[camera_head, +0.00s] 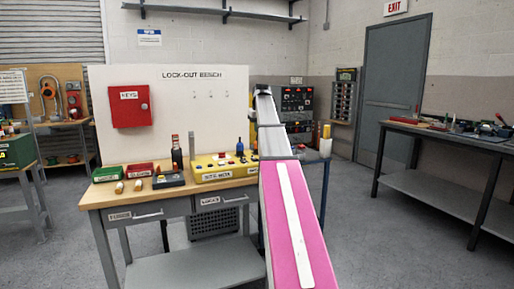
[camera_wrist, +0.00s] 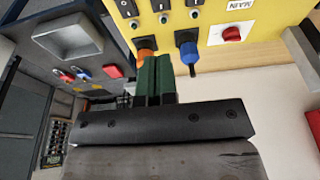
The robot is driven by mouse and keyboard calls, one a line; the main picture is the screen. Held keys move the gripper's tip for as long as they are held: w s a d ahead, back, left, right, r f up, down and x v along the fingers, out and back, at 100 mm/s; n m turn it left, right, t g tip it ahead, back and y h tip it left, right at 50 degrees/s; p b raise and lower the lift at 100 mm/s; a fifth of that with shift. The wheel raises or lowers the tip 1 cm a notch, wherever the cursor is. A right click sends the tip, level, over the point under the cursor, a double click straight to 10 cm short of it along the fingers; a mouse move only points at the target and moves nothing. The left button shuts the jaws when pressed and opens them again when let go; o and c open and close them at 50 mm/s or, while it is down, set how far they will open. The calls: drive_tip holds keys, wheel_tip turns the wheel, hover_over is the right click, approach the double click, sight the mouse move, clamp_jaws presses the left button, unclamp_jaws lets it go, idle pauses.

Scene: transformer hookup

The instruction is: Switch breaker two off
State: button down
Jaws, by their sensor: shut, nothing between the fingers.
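In the wrist view my gripper (camera_wrist: 153,78) shows as two dark green fingers pressed together, empty, beside the yellow panel (camera_wrist: 215,35). Black switches (camera_wrist: 128,8) line the panel's upper edge, cut off by the frame. I cannot tell which is breaker two or read their positions. An orange plug (camera_wrist: 146,54) sits just behind the fingertips, and a blue plug (camera_wrist: 188,50) is to their right. A red knob (camera_wrist: 232,33) sits by the MAIN label (camera_wrist: 240,5). In the head view a yellow box (camera_head: 212,175) stands on the bench; my arm hides the gripper.
A red key cabinet (camera_head: 130,106) hangs on the backboard. A black panel (camera_head: 298,104) stands behind my arm. Floor is open at right.

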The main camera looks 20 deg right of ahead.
approach(256, 159)
drive_tip(key=x, duration=0.2)
drive_tip(key=w+x, duration=0.1)
drive_tip(key=x, duration=0.2)
drive_tip(key=shift+w+f, duration=0.1)
drive_tip(key=shift+f, duration=0.1)
drive_tip(key=shift+d+f, duration=0.1)
drive_tip(key=shift+f, duration=0.65)
drive_tip(key=shift+s+f, duration=0.25)
drive_tip(key=shift+f, duration=0.2)
drive_tip(key=shift+w+r, duration=0.1)
drive_tip(key=shift+w, duration=0.1)
drive_tip(key=shift+w+r, duration=0.25)
drive_tip(key=shift+w, duration=0.35)
